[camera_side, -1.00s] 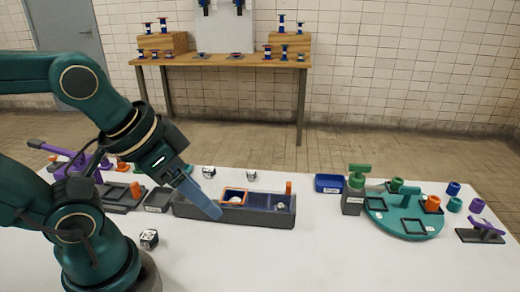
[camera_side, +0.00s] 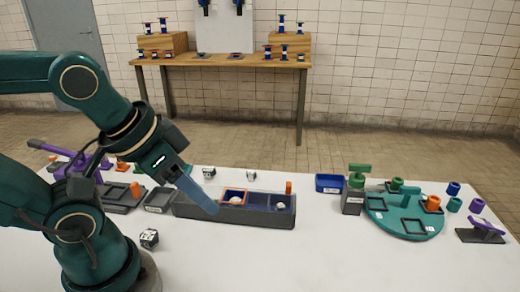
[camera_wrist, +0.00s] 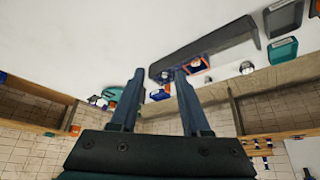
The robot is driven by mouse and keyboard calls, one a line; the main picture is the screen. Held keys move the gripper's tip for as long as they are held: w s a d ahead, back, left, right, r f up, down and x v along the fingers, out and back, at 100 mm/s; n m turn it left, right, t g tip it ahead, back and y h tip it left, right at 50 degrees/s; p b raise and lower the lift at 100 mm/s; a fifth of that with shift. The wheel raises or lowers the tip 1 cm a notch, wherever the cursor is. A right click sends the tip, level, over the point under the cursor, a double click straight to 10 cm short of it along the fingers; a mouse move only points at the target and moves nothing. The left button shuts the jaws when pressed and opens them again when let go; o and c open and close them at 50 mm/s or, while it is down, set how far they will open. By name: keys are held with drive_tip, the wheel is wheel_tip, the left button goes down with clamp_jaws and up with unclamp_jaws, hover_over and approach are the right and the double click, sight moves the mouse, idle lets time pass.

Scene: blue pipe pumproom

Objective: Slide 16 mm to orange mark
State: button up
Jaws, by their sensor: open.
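A long dark grey trough (camera_side: 245,215) with a blue inside stands on the white table. Another small whitish piece (camera_side: 280,205) lies in the right part. An orange post (camera_side: 289,187) stands at the right end. I cannot read any size marking. My gripper (camera_side: 214,209) is low at the trough's near side, left of the orange frame, covering part of the wall. In the wrist view my gripper (camera_wrist: 159,72) has its fingers apart, with the orange frame (camera_wrist: 197,67) beyond the right fingertip.
Dice-like cubes (camera_side: 149,238) lie around the trough. A blue bin (camera_side: 329,183), a grey block with a green handle (camera_side: 353,196) and a teal turntable (camera_side: 405,218) stand to the right. A small grey tray (camera_side: 158,200) is at left. The front table is mostly clear.

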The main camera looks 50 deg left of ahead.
drive_tip(key=w+a+r+n+y, duration=0.1)
drive_tip(key=w+a+r+n, duration=0.1)
drive_tip(key=w+r+n, duration=0.25)
drive_tip(key=n+y, duration=0.2)
drive_tip(key=n, duration=0.3)
hover_over(289, 184)
drive_tip(key=s, duration=0.3)
wheel_tip(289, 184, down, 5)
drive_tip(key=f, duration=0.2)
drive_tip(key=w+f+g, duration=0.1)
drive_tip(key=f, duration=0.1)
drive_tip(key=w+d+f+g, duration=0.1)
drive_tip(key=f, duration=0.1)
drive_tip(key=shift+d+f+m, duration=0.1)
drive_tip(key=shift+f+m, duration=0.25)
drive_tip(key=shift+f, duration=0.05)
drive_tip(key=shift+s+f, duration=0.1)
drive_tip(key=shift+f, duration=0.3)
drive_tip(key=shift+x, duration=2.35)
clamp_jaws()
